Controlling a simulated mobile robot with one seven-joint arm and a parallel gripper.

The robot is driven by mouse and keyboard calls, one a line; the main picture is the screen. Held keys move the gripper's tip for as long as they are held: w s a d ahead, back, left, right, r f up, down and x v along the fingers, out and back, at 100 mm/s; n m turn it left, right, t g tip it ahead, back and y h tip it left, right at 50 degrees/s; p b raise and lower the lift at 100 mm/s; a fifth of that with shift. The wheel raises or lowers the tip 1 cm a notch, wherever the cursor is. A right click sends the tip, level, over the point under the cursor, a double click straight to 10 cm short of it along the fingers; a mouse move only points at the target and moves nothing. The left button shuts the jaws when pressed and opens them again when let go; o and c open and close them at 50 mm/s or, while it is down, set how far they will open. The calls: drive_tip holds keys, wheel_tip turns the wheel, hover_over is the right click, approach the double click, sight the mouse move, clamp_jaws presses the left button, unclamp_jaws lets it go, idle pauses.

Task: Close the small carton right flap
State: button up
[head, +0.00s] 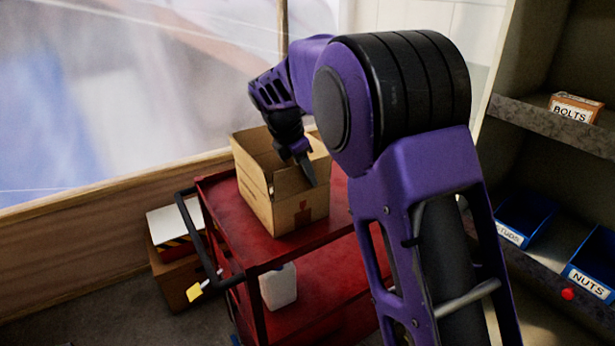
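The small brown carton (290,217) stands upright on the top of a red cart (231,217). Its top is at least partly open, with a cardboard flap (250,152) standing up at the back left. My gripper (309,176) points down at the carton's top, over its right part, with the fingertips close to the cardboard. Whether they touch it cannot be told. The fingers are small and dark, and I cannot see a gap between them. My arm hides part of the carton's right side, and the right flap is not clearly seen.
The cart has a black handle (191,232) at left and a white container (279,286) on its lower shelf. Boxes (178,275) stand on the floor at left. A shelf at right holds a bolts box (574,107) and blue bins (592,268).

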drive_tip(key=shift+w+d+f, duration=0.1)
drive_tip(key=shift+f, duration=0.2)
clamp_jaws()
idle(1.3)
